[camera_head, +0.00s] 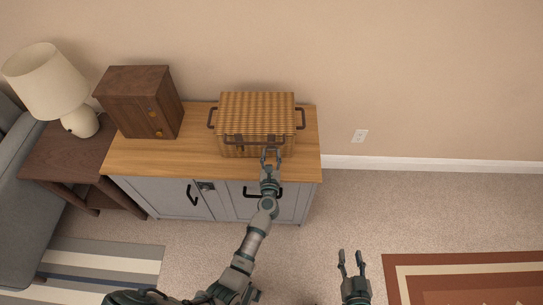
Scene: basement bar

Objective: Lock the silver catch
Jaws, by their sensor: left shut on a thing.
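A wicker basket (257,107) with a closed lid and dark handles stands on the cabinet. A small dark fitting (240,148) shows on its front, left of my gripper. My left gripper (270,154) is at the right part of the basket's front, shut on a small part there that its fingers mostly hide. A small grey metal catch (206,186) sits at the top between the cabinet's doors, apart from my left gripper. Its locking state is too small to tell. My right gripper (352,262) is open and empty above the carpet at the lower right.
A dark wooden box (130,103) stands left of the basket. A lamp (48,85) stands on a side table (62,150) further left. Carpet (350,210) in front of the cabinet is clear.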

